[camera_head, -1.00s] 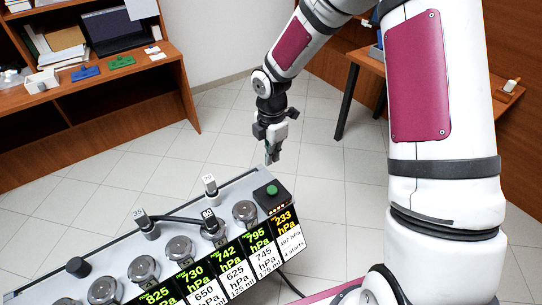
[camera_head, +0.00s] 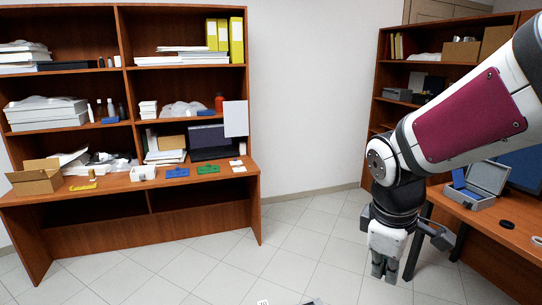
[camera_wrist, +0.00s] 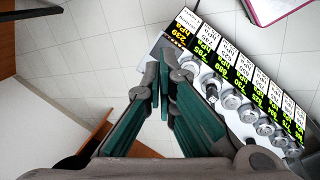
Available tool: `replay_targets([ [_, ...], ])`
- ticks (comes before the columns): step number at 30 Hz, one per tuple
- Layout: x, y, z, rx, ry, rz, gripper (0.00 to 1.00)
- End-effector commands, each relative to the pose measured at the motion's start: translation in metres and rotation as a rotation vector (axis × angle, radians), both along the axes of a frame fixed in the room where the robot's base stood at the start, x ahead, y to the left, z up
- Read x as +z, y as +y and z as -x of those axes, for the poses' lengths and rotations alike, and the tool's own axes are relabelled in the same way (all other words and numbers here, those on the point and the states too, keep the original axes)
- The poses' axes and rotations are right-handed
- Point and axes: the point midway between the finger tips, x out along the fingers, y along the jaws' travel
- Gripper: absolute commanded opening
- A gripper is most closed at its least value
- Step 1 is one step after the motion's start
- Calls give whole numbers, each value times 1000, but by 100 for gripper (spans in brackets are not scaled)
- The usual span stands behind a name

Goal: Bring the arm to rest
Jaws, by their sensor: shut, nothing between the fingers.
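My gripper (camera_head: 384,270) hangs at the end of my arm on the right of the head view, pointing down over the tiled floor. Its fingers are together with nothing between them. In the wrist view, my gripper (camera_wrist: 161,62) shows its green-padded fingers meeting at the tips. Beyond them is the instrument panel (camera_wrist: 240,115), with a row of black displays and several round metal knobs. The fingers look apart from it. In the head view only a sliver of the panel shows at the bottom edge.
A wooden shelf desk (camera_head: 215,178) with boxes, papers and a laptop (camera_head: 208,142) stands at the left. A wooden table (camera_head: 500,225) with an open grey case (camera_head: 487,180) is at the right, close behind my gripper. Open tiled floor (camera_head: 300,245) lies between.

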Motion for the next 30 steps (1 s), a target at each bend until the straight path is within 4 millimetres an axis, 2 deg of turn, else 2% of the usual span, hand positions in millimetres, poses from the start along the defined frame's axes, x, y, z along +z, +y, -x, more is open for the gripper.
replay_targets([
  [1, 19, -1, 17, -74, -37, -14, 0],
  [6, 56, 0, 70, -334, -131, -97, 0],
  [10, 76, 3, 110, -523, -194, -188, 0],
  [15, 89, 8, 152, -717, -243, -306, 0],
  [21, 93, 12, 174, -825, -260, -383, 0],
  [30, 93, 13, 176, -838, -260, -391, 0],
])
